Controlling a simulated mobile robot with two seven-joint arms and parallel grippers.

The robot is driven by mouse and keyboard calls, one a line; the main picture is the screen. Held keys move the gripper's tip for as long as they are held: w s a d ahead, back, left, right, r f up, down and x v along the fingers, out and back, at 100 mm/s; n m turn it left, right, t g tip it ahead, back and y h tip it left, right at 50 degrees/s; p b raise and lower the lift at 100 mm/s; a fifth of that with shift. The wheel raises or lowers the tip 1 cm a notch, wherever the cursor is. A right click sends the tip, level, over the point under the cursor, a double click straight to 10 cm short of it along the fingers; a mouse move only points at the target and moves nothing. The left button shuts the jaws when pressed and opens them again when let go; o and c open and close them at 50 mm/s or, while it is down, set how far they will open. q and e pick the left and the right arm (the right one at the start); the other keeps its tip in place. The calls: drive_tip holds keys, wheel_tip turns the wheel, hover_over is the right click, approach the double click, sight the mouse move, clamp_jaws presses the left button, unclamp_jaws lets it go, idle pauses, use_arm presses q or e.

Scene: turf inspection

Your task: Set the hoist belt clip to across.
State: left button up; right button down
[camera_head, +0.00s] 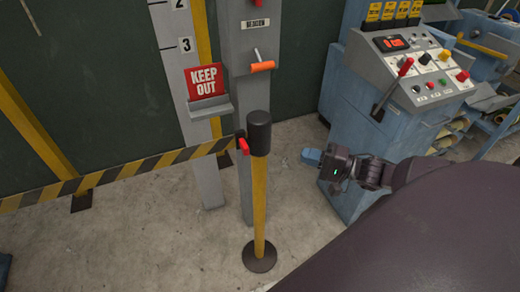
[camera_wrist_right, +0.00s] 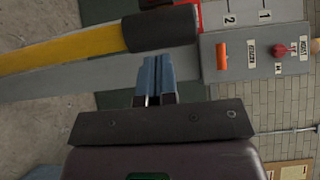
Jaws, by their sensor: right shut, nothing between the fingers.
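A yellow-and-black striped belt (camera_head: 120,172) spans from the left edge to a yellow post with a black cap (camera_head: 259,190). My left gripper is not in view.
A red KEEP OUT sign (camera_head: 205,82) sits in a grey holder behind the belt. A grey column (camera_head: 245,40) carries an orange-handled lever (camera_head: 262,66). A blue control console (camera_head: 385,110) stands right. Bare concrete floor (camera_head: 160,250) lies in front of the belt.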

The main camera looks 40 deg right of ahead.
sight(248, 147)
drive_tip(key=x, duration=0.4)
drive_tip(key=a+x, duration=0.1)
drive_tip(key=x, duration=0.6)
drive_tip(key=shift+a, duration=0.35)
drive_tip(key=shift+w+a, duration=0.1)
drive_tip(key=shift+a, duration=0.7)
